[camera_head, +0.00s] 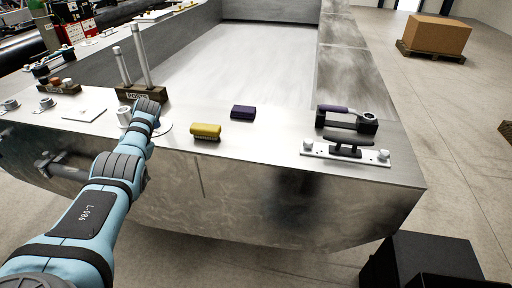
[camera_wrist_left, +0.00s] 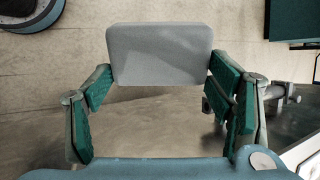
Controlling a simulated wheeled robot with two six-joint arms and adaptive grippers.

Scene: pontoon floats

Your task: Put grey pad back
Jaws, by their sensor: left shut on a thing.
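My left gripper (camera_wrist_left: 160,70) is shut on the grey pad (camera_wrist_left: 160,50), a rounded light-grey block gripped at its two sides. In the left wrist view the pad is at top centre, with floor behind it. In the head view my left arm reaches up from the lower left to the near edge of the metal float, and its wrist ends just in front of a dark holder with two upright rods. The pad and fingertips are hidden in the head view. My right gripper is in neither view.
On the float's metal deck (camera_head: 270,147) lie a yellow brush (camera_head: 205,131), a dark purple block (camera_head: 243,112), a purple-handled tool (camera_head: 348,120) and a cleat on a white plate (camera_head: 345,149). The rod holder (camera_head: 135,92) and a flat white plate (camera_head: 84,113) are at left.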

